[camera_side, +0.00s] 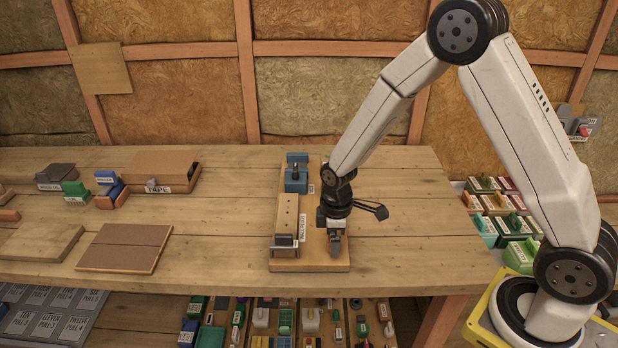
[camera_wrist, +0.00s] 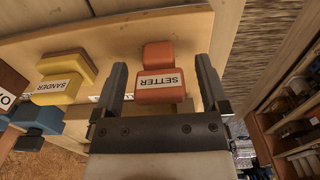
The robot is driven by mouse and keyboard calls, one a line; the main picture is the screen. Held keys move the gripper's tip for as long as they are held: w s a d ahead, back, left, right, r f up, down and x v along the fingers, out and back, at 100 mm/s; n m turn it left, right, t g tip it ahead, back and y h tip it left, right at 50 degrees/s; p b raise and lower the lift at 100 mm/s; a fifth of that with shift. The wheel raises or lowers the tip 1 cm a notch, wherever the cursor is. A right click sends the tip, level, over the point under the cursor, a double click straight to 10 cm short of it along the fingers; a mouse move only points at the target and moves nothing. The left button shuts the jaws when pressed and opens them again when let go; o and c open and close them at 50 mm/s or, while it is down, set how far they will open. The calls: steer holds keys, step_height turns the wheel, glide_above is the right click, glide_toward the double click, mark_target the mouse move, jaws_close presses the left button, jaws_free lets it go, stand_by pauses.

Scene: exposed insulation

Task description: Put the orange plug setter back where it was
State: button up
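The orange plug setter (camera_wrist: 158,87), labelled SETTER, shows in the wrist view, ahead of my gripper (camera_wrist: 160,80) and between the lines of its two fingers. A gap shows on each side of it, so the fingers are apart and not closed on it. Its exact depth relative to the fingertips cannot be told. In the side view my gripper (camera_side: 335,240) points down at the right part of a wooden board on the bench. I cannot make out the orange setter in the side view.
In the wrist view a yellow sander (camera_wrist: 62,82) and a blue block (camera_wrist: 38,115) stand left of the setter. In the side view a long wooden block (camera_side: 286,220) and a blue device (camera_side: 296,175) sit on the board (camera_side: 312,262). The bench to its left has clear space.

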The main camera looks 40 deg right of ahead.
steer(key=shift+r, duration=0.2)
step_height(320, 180, up, 12)
stand_by(0.9)
stand_by(0.5)
steer(key=s+d+f+m+t, duration=0.1)
steer(key=s+m+t, duration=0.1)
steer(key=s+m, duration=0.7)
steer(key=shift+s+f+t, duration=0.3)
steer(key=shift+s+f, duration=0.05)
steer(key=shift+s, duration=0.9)
